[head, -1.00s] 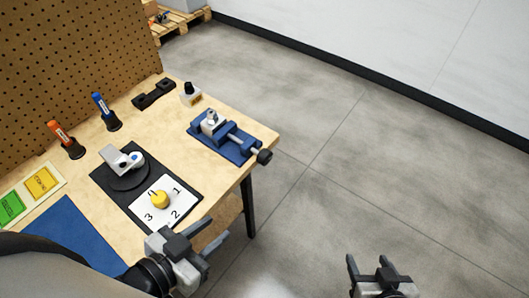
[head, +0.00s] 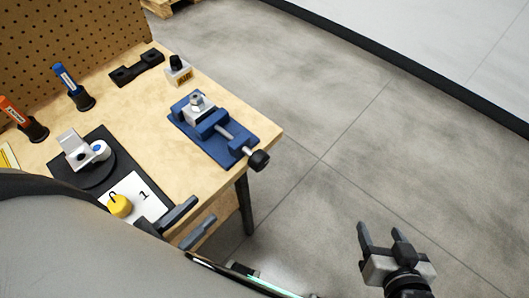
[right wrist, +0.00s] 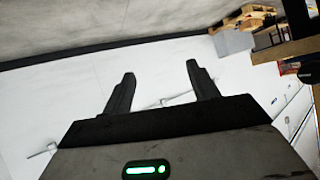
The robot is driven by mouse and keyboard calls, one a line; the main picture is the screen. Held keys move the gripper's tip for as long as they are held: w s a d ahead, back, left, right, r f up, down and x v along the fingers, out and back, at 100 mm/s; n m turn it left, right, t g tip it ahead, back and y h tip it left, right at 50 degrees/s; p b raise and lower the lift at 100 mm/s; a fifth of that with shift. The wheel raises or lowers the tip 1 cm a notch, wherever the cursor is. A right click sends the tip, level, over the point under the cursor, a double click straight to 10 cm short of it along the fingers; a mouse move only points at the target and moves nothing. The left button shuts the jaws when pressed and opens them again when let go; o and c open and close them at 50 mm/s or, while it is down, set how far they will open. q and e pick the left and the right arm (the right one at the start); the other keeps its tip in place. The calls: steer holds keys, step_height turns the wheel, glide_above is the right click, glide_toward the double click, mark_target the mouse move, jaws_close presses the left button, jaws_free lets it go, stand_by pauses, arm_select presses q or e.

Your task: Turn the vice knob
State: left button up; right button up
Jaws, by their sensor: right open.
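The blue vice (head: 214,130) sits on the wooden table near its right corner, with a metal part with a nut (head: 197,103) at its jaws. Its black knob (head: 259,160) sticks out past the table edge on a metal screw. My left gripper (head: 204,209) is low at the table's front edge, fingers apart and empty, its base hidden behind my own body. My right gripper (head: 380,229) is open and empty over the floor, to the right of and below the knob in the head view. The right wrist view shows its two spread fingers (right wrist: 160,70) but no vice.
On the table are a yellow dial knob (head: 120,205), a black pad with a silver-white part (head: 85,152), orange and blue markers in stands (head: 68,82), a black bracket (head: 137,68) and a small labelled block (head: 179,72). The floor right of the table is clear.

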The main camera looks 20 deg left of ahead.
mark_target(251, 165)
arm_select(q)
steer(key=x, duration=0.5)
steer(key=b+x, duration=0.1)
steer(key=x, duration=1)
steer(key=shift+w+f, duration=0.1)
steer(key=shift+f, duration=0.2)
steer(key=c, duration=0.7)
